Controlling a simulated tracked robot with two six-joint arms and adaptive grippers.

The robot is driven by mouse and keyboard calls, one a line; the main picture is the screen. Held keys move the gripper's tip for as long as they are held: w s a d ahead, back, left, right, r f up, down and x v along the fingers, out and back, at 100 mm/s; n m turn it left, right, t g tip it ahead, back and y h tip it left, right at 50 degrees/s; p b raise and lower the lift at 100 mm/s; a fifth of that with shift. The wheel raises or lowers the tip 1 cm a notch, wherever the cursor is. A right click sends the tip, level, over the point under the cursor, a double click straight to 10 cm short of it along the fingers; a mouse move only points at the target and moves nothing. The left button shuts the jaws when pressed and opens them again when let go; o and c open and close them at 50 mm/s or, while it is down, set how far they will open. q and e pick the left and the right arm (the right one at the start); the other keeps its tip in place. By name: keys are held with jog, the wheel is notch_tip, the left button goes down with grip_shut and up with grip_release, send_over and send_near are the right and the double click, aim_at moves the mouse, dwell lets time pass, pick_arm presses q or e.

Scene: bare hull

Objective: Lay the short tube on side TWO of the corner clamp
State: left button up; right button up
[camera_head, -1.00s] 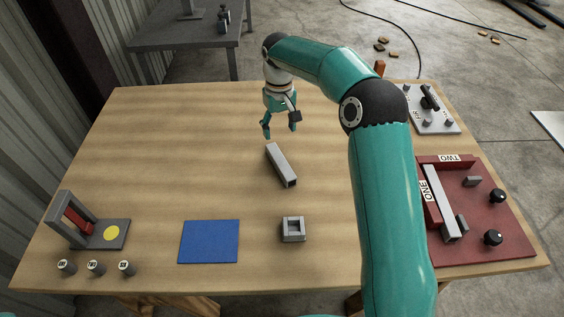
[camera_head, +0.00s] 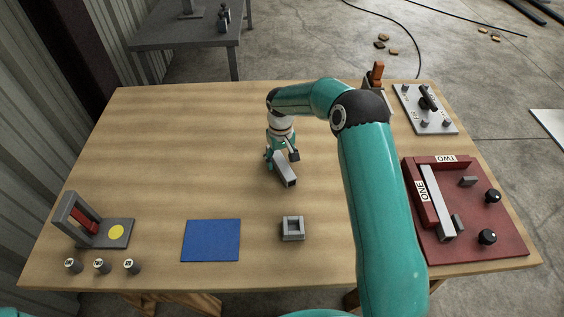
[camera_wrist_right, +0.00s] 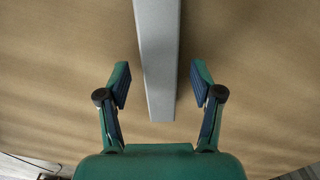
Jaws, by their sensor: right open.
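The short grey square tube (camera_head: 286,172) lies on the wooden table near its middle, and it also shows in the right wrist view (camera_wrist_right: 158,60). My right gripper (camera_head: 277,160) is at the tube's far end. In the wrist view its open fingers (camera_wrist_right: 160,86) stand on either side of the tube's end, apart from it. The red corner clamp (camera_head: 480,222) is at the right of the table. Its side TWO (camera_head: 446,160) is along the far edge and bare. Another grey tube (camera_head: 433,205) lies along side ONE (camera_head: 422,191). My left gripper is not in view.
A blue mat (camera_head: 211,240) and a small grey square holder (camera_head: 293,228) are at the front. A grey stand with a yellow dot (camera_head: 117,232) and several small cylinders (camera_head: 101,266) are front left. A grey plate (camera_head: 426,108) is back right. The table's left back is clear.

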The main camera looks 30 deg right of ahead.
grip_shut()
dwell(0.3)
